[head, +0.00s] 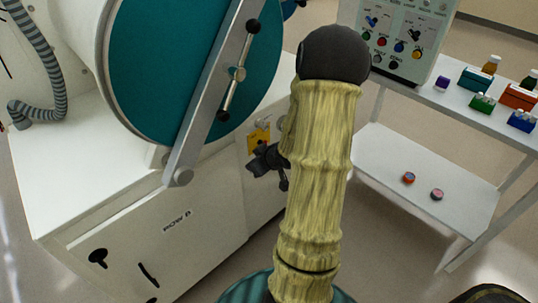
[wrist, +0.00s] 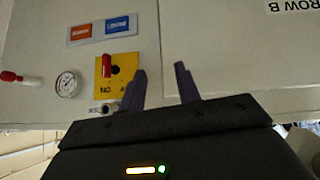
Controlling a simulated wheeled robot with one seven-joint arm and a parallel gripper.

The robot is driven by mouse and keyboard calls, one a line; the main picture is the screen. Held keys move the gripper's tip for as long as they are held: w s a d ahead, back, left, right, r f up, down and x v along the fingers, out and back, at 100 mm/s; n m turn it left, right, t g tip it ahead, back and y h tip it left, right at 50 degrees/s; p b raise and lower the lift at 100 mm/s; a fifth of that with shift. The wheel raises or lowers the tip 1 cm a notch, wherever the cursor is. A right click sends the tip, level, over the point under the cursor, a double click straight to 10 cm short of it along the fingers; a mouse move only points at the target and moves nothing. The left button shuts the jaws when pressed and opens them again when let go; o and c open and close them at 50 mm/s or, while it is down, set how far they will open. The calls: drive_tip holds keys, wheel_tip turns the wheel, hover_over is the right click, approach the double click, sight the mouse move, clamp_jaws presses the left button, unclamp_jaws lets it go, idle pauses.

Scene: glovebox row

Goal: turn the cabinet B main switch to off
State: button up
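The main switch (wrist: 106,66) has a red handle on a yellow plate (wrist: 128,66) on the pale cabinet front in the wrist view, which is upside down. The handle lies upright in that picture; inverted lettering that seems to read ON is below it. An inverted ROW B label (wrist: 291,6) is at the top right. My gripper (wrist: 160,71) is open and empty, its left finger close to the plate's right edge; contact cannot be told. In the head view my gripper (head: 268,162) is just below the yellow plate (head: 258,137), and the red handle is not clear.
A gauge (wrist: 67,84), another red handle (wrist: 10,77) and a red-and-blue label (wrist: 101,30) are near the switch. A large teal round door (head: 190,70) with a bar stands above the cabinet. A white shelf cart (head: 430,185) stands to the right.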

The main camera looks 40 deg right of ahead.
drive_tip(key=s+d+f+t+y+b, duration=0.1)
drive_tip(key=s+d+f+t+b, duration=0.4)
drive_tip(key=s+d+t, duration=0.4)
drive_tip(key=s+d+b, duration=0.1)
drive_tip(key=d, duration=0.2)
drive_tip(key=shift+d+f+m+y, duration=0.2)
drive_tip(key=shift+f+m+y, duration=0.1)
drive_tip(key=shift+f+y, duration=0.1)
drive_tip(key=w+a+b, duration=0.1)
drive_tip(key=w+b, duration=0.2)
drive_tip(key=w, duration=1.4)
drive_tip(key=shift+w+a, duration=0.15)
drive_tip(key=shift+a, duration=0.05)
clamp_jaws()
